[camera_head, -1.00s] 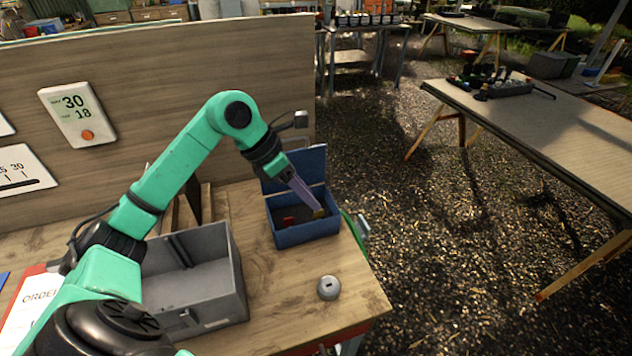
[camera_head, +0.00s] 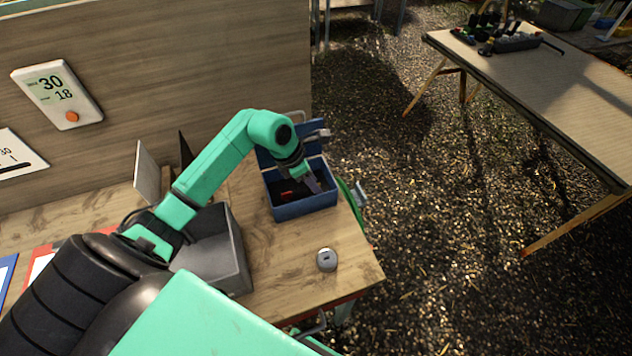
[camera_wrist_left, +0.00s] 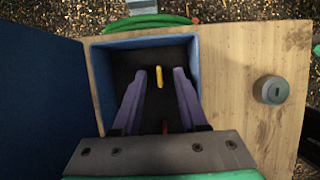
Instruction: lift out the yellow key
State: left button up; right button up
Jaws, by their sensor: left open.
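The yellow key (camera_wrist_left: 158,77) lies on the dark floor of the blue box (camera_wrist_left: 96,80), whose lid stands open. In the head view the box (camera_head: 305,208) sits near the bench's right end, and I cannot make out the yellow key there. My left gripper (camera_wrist_left: 160,74) is open, its purple fingers on either side of the yellow key with a gap to each. In the head view the gripper (camera_head: 314,183) reaches down into the box. A red item (camera_head: 287,193) lies in the box too; part of it shows between the fingers in the wrist view (camera_wrist_left: 164,127).
A round grey piece with a slot (camera_head: 327,259) stands on the bench (camera_head: 290,270), right of the box in the wrist view. A grey open bin (camera_head: 228,262) stands left of the box, under my arm. A green hose (camera_head: 351,200) hangs at the bench's edge.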

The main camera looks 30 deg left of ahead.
pick_arm(q)
jog(key=shift+d+f, duration=0.1)
jog(key=shift+f, duration=0.1)
jog(key=shift+w, duration=0.1)
grip_shut()
jog(key=shift+r, duration=0.1)
